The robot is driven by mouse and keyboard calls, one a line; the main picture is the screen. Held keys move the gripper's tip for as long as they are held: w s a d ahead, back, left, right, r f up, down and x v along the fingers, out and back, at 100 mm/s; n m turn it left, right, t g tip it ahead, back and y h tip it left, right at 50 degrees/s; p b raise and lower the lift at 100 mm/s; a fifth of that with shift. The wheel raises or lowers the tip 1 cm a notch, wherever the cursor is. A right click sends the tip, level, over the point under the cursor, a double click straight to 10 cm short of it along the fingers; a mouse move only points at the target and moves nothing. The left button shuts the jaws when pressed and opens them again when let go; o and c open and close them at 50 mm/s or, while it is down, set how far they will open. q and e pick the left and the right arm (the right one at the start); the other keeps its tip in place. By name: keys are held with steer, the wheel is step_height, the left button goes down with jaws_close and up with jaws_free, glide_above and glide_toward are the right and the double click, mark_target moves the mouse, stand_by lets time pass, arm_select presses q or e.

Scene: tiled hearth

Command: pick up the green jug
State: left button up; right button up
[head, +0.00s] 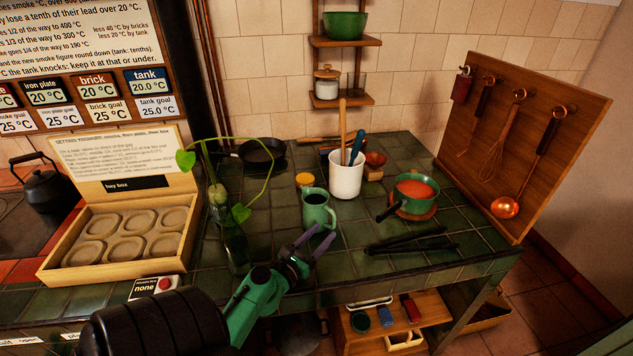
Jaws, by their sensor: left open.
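The green jug (318,210) stands upright on the green tiled counter, left of the white utensil crock, with its handle toward the right. Its inside looks dark. My left gripper (315,240) reaches in from the lower left. Its two purple-tipped fingers are spread open and empty, just in front of and below the jug in the picture. I cannot tell whether a finger touches the jug. My right gripper is not in view.
Black tongs (410,243) lie to the right.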

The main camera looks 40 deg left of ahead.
arm_select(q)
steer(key=w, duration=0.3)
steer(key=w+a, duration=0.1)
steer(key=w, duration=0.2)
steer(key=w+p, duration=0.1)
steer(key=w, duration=0.2)
steer(key=shift+w+a, duration=0.15)
steer(key=shift+a, duration=0.05)
steer(key=shift+w+a+f, duration=0.1)
steer(key=shift+w+f, duration=0.15)
steer(key=shift+w, duration=0.05)
steer(key=shift+s+r, duration=0.1)
steer(key=shift+s, duration=0.05)
jaws_close()
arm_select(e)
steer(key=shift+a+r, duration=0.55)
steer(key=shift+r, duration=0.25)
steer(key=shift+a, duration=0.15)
